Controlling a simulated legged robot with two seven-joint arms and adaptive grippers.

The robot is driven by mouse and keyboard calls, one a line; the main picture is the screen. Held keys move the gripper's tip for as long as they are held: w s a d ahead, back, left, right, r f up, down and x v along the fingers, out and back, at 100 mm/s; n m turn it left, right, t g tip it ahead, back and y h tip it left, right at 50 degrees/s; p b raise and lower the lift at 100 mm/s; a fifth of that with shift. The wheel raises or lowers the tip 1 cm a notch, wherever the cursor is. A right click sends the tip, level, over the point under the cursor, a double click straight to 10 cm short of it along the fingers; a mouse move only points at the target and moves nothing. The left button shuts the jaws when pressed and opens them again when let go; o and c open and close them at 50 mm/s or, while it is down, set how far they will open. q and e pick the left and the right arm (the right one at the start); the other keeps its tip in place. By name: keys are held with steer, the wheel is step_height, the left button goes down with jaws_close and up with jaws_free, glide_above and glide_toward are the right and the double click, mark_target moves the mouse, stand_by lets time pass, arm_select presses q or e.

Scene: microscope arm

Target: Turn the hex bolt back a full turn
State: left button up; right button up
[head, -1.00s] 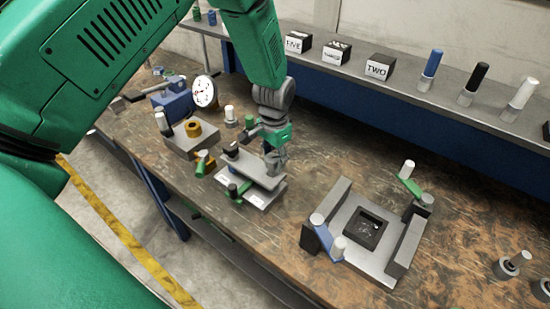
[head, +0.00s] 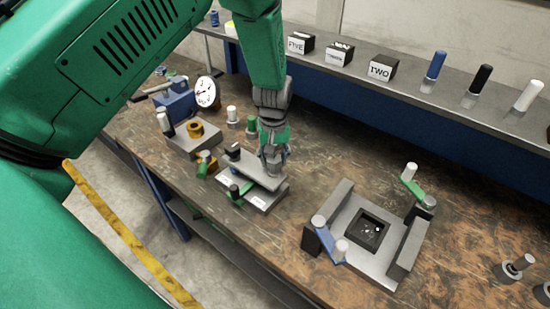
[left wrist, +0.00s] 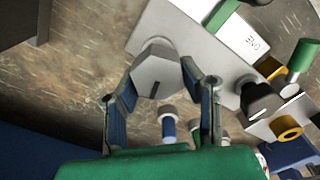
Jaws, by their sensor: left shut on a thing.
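The hex bolt (left wrist: 157,76) shows in the left wrist view as a large grey hexagonal head with a dark line on its face. It sits at the end of a grey plate (left wrist: 187,38), which also shows in the head view (head: 247,171). My left gripper (left wrist: 158,70) has its two fingers on opposite sides of the bolt head and is shut on it. In the head view my left gripper (head: 273,160) points down at the plate's right end and hides the bolt. My right gripper is in neither view.
A green-handled clamp (head: 238,193) is at the plate's front. To the left stand a block with a brass ring (head: 194,129) and a dial gauge (head: 206,92). A grey fixture with a black square socket (head: 371,231) stands to the right. Bare bench lies between.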

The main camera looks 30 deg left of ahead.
arm_select(q)
steer(key=n, duration=0.4)
steer(key=shift+s+f+n, duration=0.1)
steer(key=shift+s+n, duration=0.1)
steer(key=shift+n, duration=0.1)
steer(key=n, duration=0.3)
steer(key=shift+s+a+n, duration=0.1)
steer(key=shift+s+n, duration=0.05)
steer(key=shift+n, duration=0.25)
steer(key=n, duration=0.3)
steer(key=shift+s+n, duration=0.1)
steer(key=shift+n, duration=0.2)
steer(key=n, duration=0.4)
steer(key=shift+s+n, duration=0.15)
steer(key=shift+n, duration=0.15)
steer(key=n, duration=0.4)
steer(key=shift+s+d, duration=0.1)
steer(key=shift+d, duration=0.1)
steer(key=n, duration=0.4)
steer(key=shift+d, duration=0.15)
steer(key=n, duration=0.4)
steer(key=shift+s+d, duration=0.1)
steer(key=shift+d, duration=0.05)
steer(key=shift+d+n, duration=0.1)
steer(key=shift+n, duration=2.1)
steer(key=shift+c, duration=0.3)
